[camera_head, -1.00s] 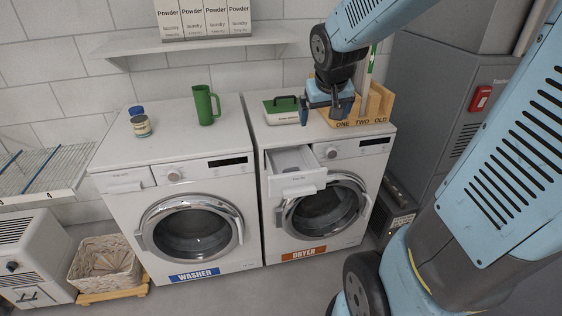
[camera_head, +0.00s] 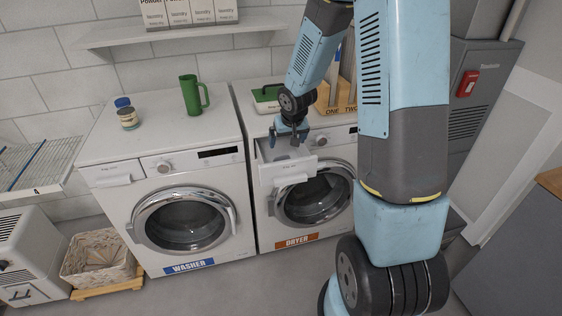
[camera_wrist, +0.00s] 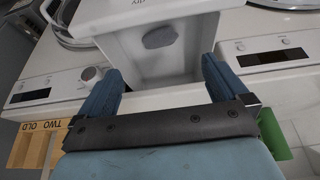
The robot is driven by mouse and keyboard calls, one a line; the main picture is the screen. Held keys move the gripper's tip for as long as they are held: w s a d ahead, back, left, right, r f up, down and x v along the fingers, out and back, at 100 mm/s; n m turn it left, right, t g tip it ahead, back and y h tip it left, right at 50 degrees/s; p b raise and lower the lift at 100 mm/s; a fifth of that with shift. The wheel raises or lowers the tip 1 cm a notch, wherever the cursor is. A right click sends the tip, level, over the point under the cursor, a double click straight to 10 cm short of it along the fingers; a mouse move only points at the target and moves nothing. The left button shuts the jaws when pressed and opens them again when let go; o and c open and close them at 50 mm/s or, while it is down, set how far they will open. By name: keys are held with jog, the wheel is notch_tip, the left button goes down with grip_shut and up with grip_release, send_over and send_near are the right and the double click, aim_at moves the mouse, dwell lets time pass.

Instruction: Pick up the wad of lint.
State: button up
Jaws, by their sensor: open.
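The wad of lint is a grey, flattened oval lump (camera_wrist: 160,37) in the wrist view. It lies inside the open white drawer (camera_wrist: 118,22) of the dryer, close to the drawer's front wall. In the head view the drawer (camera_head: 288,172) is pulled out at the dryer's upper left, and my gripper (camera_head: 288,146) hangs over it. In the wrist view my gripper (camera_wrist: 160,85) is open, with its blue fingers spread on either side of the drawer's near part. The lint lies beyond the fingertips, apart from them. Nothing is between the fingers.
The washer (camera_head: 190,215) is to the left, with a green mug (camera_head: 192,95) and a jar (camera_head: 128,118) on top. The drawer walls enclose the lint.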

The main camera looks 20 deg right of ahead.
send_over(282, 158)
jog(key=s, duration=0.3)
notch_tip(282, 158, down, 8)
jog(key=shift+s+r, duration=0.1)
jog(key=shift+w+x, duration=0.15)
jog(key=shift+x, duration=1.15)
jog(key=shift+w+x, duration=0.15)
jog(key=shift+x, duration=1.2)
jog(key=shift+d+r, duration=0.1)
jog(key=shift+r, duration=0.05)
jog(key=c, duration=1)
